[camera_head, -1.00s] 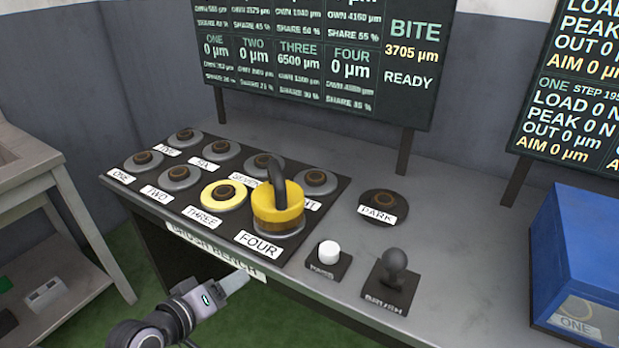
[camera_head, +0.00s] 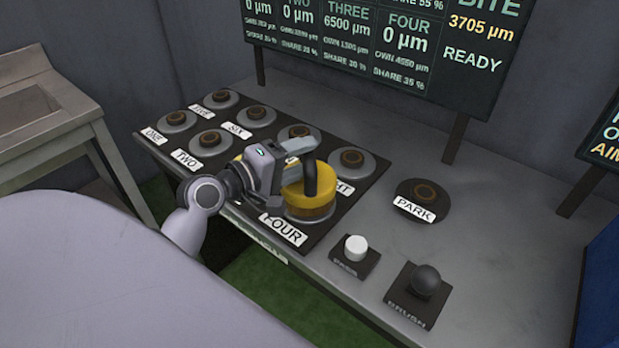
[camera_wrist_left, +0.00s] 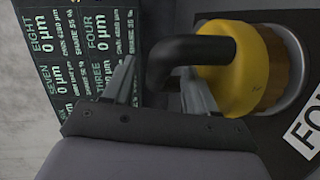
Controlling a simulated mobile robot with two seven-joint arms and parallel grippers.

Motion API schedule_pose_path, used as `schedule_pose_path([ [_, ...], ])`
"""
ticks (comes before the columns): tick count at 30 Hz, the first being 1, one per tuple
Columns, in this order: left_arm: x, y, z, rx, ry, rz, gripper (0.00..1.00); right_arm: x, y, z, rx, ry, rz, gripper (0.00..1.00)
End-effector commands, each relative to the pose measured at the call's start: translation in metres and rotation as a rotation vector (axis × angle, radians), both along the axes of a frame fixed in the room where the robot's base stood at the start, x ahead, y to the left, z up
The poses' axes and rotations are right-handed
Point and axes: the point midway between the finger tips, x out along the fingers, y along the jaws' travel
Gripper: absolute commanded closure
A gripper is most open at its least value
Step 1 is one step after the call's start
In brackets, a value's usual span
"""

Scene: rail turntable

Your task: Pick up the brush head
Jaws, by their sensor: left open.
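The brush head (camera_head: 310,202) is a yellow drum with a black hooked handle, standing on the pad labelled FOUR on the bench. It also shows in the left wrist view (camera_wrist_left: 250,75). My left gripper (camera_head: 308,155) is open at the handle, its fingers level with the handle's upper part. In the left wrist view, the black handle appears between the two open fingers (camera_wrist_left: 158,68). I cannot tell whether a finger touches it. The arm hides the THREE pad. My right gripper is not in view.
Several round pads stand on the dark board (camera_head: 375,178) behind and left. The PARK pad (camera_head: 424,190), a white button (camera_head: 356,246) and a black BRUSH knob (camera_head: 426,280) are to the right. A display board (camera_head: 400,45) stands behind.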

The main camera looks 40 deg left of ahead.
Motion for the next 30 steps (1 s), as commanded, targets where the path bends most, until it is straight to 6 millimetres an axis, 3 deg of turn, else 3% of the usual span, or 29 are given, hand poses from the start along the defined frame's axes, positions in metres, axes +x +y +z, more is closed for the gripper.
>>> schedule_pose_path([
  [9, 0.037, -0.008, -0.003, 0.0, -0.001, 0.0, 0.43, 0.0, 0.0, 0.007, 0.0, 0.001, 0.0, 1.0],
  [17, 0.04, -0.009, -0.005, 0.001, 0.001, -0.001, 0.43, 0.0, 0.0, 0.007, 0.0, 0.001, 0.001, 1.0],
  [18, 0.04, -0.009, -0.005, 0.001, 0.001, -0.001, 0.46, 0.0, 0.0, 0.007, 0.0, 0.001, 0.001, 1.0],
  [23, 0.039, -0.009, -0.005, 0.001, 0.001, 0.0, 0.98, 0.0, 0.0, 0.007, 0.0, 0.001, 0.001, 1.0],
  [30, 0.039, -0.009, -0.005, 0.001, 0.001, 0.0, 1.0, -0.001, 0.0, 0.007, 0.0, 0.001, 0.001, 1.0],
])
